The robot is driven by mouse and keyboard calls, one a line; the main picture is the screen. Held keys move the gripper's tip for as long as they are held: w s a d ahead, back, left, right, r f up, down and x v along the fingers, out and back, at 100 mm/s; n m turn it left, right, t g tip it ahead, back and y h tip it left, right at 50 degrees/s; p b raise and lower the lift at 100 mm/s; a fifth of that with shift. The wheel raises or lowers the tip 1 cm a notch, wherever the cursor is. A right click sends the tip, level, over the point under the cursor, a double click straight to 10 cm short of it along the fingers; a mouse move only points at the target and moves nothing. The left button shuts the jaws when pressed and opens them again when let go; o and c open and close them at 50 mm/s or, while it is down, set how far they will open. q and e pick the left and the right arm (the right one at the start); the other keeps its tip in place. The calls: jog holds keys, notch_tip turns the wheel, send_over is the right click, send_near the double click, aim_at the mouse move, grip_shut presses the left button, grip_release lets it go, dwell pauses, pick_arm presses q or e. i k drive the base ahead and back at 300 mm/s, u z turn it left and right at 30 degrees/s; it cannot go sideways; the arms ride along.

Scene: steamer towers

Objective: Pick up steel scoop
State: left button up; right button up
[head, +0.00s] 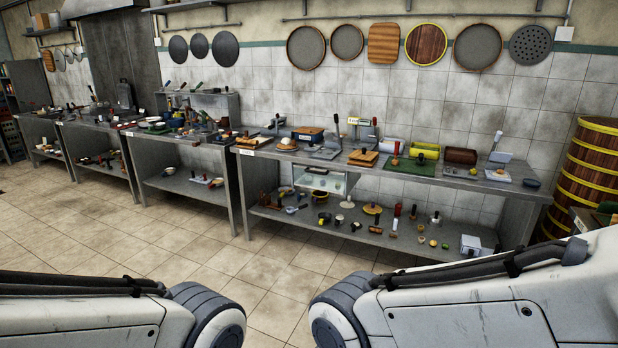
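I cannot pick out a steel scoop for certain; the small items on the benches are too far and too small to tell apart. Many tools and boards lie on the near steel bench (400,172), and more small items lie on its lower shelf (340,232). A grey and white item with an upright handle (498,155) stands near the right end of the bench top. Both of my arms show at the bottom of the head view, but neither gripper is in view.
More steel benches with small items run along the wall to the left. Round pans and boards hang on the wall above. A yellow-banded wooden barrel (585,185) stands at the right. The tiled floor (130,225) in front of the benches is clear.

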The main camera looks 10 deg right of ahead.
aim_at(421, 158)
jog(key=z, duration=0.05)
jog(key=i, duration=2.2)
jog(key=z, duration=0.6)
jog(key=i, duration=1.8)
jog(key=z, duration=0.45)
